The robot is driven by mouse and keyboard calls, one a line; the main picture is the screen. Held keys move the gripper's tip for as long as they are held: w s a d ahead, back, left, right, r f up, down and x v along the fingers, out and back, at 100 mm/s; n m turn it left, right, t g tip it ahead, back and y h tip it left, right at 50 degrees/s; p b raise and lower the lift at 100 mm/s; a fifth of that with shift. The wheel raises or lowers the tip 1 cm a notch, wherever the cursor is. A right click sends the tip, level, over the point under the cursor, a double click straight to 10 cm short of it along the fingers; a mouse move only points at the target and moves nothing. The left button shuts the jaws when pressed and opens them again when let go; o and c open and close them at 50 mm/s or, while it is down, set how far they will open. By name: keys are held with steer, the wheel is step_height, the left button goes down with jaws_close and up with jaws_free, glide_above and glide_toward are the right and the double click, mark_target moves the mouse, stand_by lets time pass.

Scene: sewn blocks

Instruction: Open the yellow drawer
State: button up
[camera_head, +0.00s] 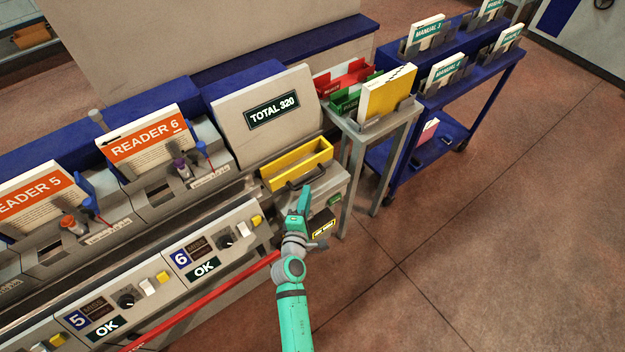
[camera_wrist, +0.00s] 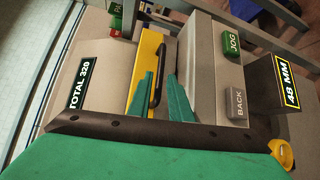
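The yellow drawer (camera_head: 296,163) is set in the grey machine housing below the "TOTAL 320" sign, with a dark bar handle (camera_head: 306,176) on its front. In the wrist view the yellow drawer (camera_wrist: 147,70) lies in the middle with its black handle (camera_wrist: 157,75) upright in the picture. My green gripper (camera_head: 304,200) is just in front of the drawer. In the wrist view my gripper (camera_wrist: 161,95) has its two fingers apart, with the handle between and beyond the tips. Whether a finger touches the handle I cannot tell.
Green JOG (camera_wrist: 233,42) and grey BACK (camera_wrist: 237,104) buttons and a "48 MM" display (camera_wrist: 291,82) sit beside the drawer. A grey stand (camera_head: 385,122) with a yellow-faced book is to its right. A red rail (camera_head: 205,303) runs along the machine front. Floor at right is clear.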

mark_target(310, 180)
steer(key=x, duration=0.7)
steer(key=shift+w+f, duration=0.1)
steer(key=shift+w, duration=0.25)
jaws_close()
